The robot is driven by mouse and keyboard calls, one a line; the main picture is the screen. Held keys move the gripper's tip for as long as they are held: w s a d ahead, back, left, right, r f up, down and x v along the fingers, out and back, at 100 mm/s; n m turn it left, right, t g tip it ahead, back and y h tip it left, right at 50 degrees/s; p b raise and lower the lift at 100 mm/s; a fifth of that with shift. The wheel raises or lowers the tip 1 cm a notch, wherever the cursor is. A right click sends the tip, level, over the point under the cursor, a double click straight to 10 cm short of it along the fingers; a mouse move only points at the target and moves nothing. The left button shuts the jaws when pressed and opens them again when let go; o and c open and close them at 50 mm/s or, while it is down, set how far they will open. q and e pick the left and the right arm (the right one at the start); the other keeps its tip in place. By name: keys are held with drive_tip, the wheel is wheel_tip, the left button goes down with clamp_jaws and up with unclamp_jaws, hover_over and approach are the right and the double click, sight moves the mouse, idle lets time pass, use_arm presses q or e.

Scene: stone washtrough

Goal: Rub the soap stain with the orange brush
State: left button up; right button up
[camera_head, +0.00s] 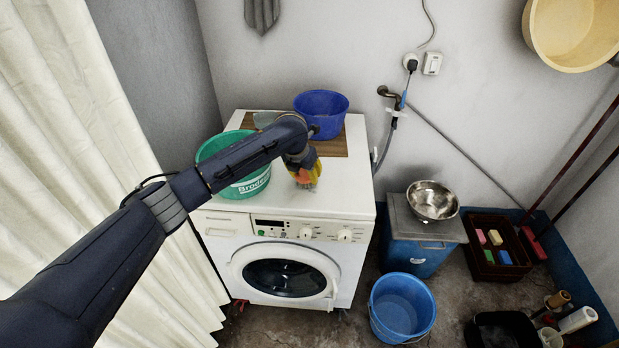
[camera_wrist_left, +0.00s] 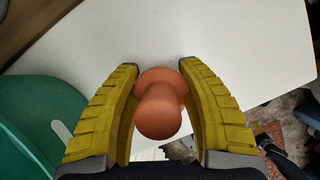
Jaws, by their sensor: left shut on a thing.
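My left gripper (camera_head: 303,171) is shut on the orange brush (camera_wrist_left: 160,105). In the left wrist view its round handle knob sits between the two yellow fingers. In the head view the brush is largely hidden by the gripper, which is over the front part of the white washing machine top (camera_head: 335,192). I cannot tell whether the bristles touch the top. I cannot make out the soap stain in either view.
A green tub (camera_head: 250,186) stands close left of my gripper, and a blue bowl (camera_head: 322,113) stands behind on a brown board (camera_head: 331,149). The machine top right of the gripper is clear. A metal bowl (camera_head: 432,201) and blue bucket (camera_head: 402,307) are farther right.

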use_arm(q)
drive_tip(key=shift+r, duration=3.2)
